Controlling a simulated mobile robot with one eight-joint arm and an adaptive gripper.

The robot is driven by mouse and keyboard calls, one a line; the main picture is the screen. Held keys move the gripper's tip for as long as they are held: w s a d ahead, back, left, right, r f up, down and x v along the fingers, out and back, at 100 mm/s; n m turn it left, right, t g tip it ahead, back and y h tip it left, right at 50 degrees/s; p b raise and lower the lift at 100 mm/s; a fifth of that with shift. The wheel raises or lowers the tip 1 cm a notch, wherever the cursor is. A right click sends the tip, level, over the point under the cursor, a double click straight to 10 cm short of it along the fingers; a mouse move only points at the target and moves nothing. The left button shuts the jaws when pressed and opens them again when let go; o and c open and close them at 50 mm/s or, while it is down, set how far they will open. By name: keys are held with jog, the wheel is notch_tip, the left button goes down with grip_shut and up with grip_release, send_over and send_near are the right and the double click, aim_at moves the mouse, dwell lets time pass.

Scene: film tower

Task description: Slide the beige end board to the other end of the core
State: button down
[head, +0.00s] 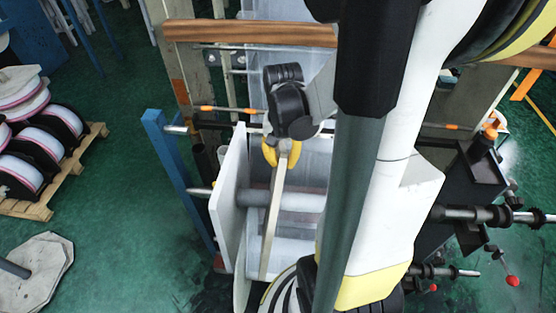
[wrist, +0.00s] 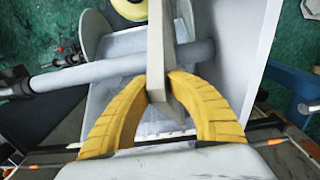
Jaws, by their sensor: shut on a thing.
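The beige end board (head: 272,225) shows nearly edge-on in the head view, as a narrow upright strip across the grey core (head: 303,201). In the wrist view the board (wrist: 157,40) runs away from my fingers, with the core (wrist: 110,72) on both sides of it. My gripper (head: 283,155) has yellow fingers shut on the board's near edge; they also show in the wrist view (wrist: 159,88). The board stands near the core's left end in the head view. My arm hides the core's right part there.
A white panel (head: 229,195) stands close to the left of the board, with a pointed shaft end (head: 198,191) beyond it. A blue post (head: 178,180) is farther left. A wooden bar (head: 250,31) crosses behind. Film rolls on a pallet (head: 45,208) lie left. Knobbed handles (head: 512,281) are right.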

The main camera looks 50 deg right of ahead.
jog(key=s+d+b, duration=0.1)
jog(key=s+d, duration=0.7)
jog(key=s, duration=0.3)
jog(key=shift+d, duration=0.35)
dwell(0.6)
jog(key=s+d+b, duration=0.1)
jog(key=s+d, duration=0.7)
jog(key=s, duration=0.3)
jog(key=shift+d+b, duration=0.3)
jog(key=shift+b, duration=0.1)
dwell(0.5)
jog(key=s+d+b, duration=0.2)
jog(key=s+d, duration=0.6)
jog(key=s, duration=0.3)
jog(key=shift+d, duration=0.3)
dwell(0.6)
